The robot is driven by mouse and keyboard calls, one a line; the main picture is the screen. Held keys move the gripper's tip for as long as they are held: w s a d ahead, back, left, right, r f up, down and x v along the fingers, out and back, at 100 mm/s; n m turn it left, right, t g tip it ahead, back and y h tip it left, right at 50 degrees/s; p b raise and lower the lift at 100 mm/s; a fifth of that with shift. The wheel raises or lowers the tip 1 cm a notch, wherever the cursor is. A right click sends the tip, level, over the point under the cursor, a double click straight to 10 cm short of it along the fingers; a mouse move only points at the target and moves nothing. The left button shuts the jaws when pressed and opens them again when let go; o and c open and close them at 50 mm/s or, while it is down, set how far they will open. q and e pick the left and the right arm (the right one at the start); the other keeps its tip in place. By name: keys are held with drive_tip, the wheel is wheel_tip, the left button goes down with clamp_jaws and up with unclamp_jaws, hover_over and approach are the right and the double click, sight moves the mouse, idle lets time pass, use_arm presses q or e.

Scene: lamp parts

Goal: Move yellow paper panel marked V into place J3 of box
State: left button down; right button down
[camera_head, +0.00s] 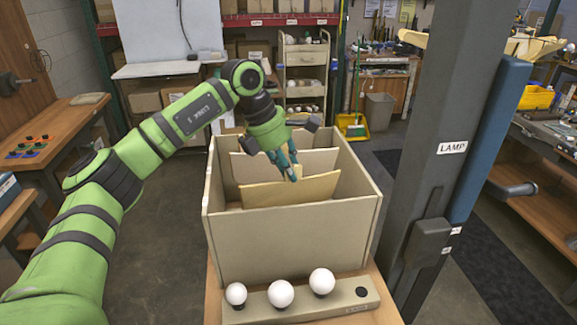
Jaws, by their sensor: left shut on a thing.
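The box (290,240) is an open beige box on a wooden stand in the middle of the view. A pale yellow panel (290,191) is inside it, behind the front wall; its lower part is hidden by that wall. My left gripper (287,170) reaches down into the box from above and is shut on the top edge of this panel. The panel looks slightly tilted, and I cannot tell whether it touches the bottom. No V mark or J3 label is readable. My right gripper is out of view.
Paler panels (250,168) stand farther back in the box. A strip (345,299) with three white bulbs (281,294) lies before the box. A grey pillar (430,150) labelled LAMP stands close on the right. Open floor lies left of the box.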

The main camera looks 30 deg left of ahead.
use_arm(q)
drive_tip(key=shift+r, duration=0.1)
idle(0.3)
drive_tip(key=c, duration=1.4)
unclamp_jaws()
drive_tip(key=shift+c, duration=0.2)
drive_tip(key=o, duration=0.4)
